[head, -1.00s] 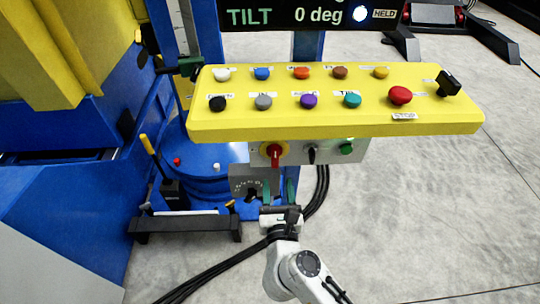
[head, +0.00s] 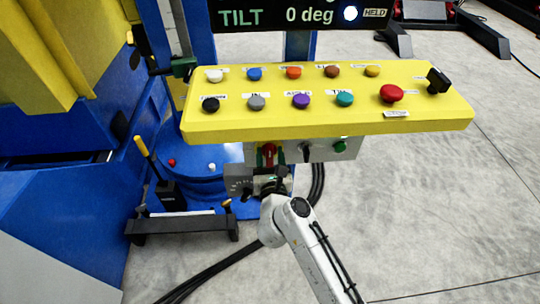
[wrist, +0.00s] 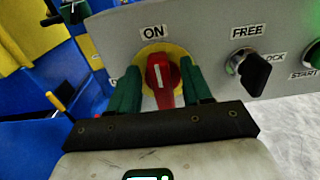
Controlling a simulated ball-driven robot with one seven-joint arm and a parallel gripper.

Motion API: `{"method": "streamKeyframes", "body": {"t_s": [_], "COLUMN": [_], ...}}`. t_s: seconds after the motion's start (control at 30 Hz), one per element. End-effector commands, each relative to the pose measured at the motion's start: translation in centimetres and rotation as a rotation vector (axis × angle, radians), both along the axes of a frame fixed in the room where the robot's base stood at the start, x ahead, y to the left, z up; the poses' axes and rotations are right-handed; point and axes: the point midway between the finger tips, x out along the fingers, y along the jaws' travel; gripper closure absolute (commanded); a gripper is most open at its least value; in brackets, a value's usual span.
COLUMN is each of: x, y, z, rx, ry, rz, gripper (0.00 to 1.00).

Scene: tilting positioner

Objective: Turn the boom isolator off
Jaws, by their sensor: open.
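The boom isolator seems to be the red rotary switch (wrist: 162,76) on a yellow round plate, with an "ON" label above it in the wrist view. Its handle points roughly down, tilted slightly. In the head view the red switch (head: 268,150) sits on the grey box under the yellow panel, partly hidden by my gripper. My gripper (wrist: 160,70) is open, with one green finger on each side of the red handle. The fingers look close to the handle; I cannot tell whether either touches it.
A black key switch (wrist: 255,72) marked FREE and LOCK and a green START button (wrist: 314,55) sit to the right on the same box. The yellow button panel (head: 330,120) overhangs the box. A display (head: 300,15) above reads TILT 0 deg, HELD.

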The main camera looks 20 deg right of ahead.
Motion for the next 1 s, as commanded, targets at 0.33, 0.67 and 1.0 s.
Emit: {"method": "streamKeyframes", "body": {"t_s": [0.33,0.67,1.0], "x": [-0.03,-0.01,0.07], "y": [0.01,0.01,0.1], "z": [0.0,0.03,0.29], "rx": [0.0,0.0,-0.061], "ry": [0.0,-0.001,0.019], "rz": [0.0,0.0,-0.001], "gripper": [0.78,1.0,1.0]}}
